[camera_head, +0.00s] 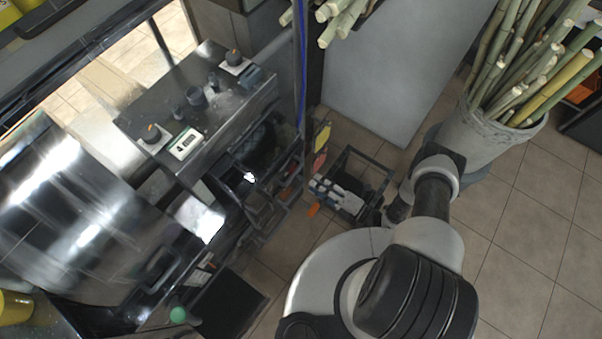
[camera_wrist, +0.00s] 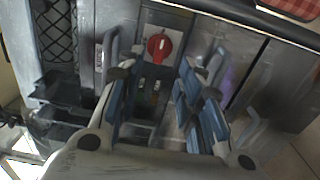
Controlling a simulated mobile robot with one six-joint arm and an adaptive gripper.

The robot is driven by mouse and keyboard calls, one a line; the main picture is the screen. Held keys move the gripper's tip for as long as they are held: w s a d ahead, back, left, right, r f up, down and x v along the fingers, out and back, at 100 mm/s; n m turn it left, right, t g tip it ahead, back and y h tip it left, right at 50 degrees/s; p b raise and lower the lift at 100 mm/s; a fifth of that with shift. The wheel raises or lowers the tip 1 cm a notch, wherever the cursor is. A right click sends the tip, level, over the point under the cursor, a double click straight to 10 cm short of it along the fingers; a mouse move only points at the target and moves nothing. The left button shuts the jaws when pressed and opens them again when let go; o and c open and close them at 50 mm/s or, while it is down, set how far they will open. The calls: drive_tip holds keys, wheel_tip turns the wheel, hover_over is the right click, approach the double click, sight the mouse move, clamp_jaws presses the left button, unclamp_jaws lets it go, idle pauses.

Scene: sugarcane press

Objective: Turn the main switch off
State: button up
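I cannot make out the knob or my gripper's fingers in the head view.
Metal panels and vertical handles (camera_wrist: 215,65) flank the switch panel. In the head view, a metal counter (camera_head: 225,115) with cups stands at left, and a bucket of cane (camera_head: 490,135) at right. An open box (camera_head: 340,195) stands on the tiled floor.

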drive_tip(key=x, duration=0.7)
drive_tip(key=shift+w+a+b, duration=0.2)
drive_tip(key=shift+b, duration=0.2)
drive_tip(key=shift+c, duration=0.4)
clamp_jaws()
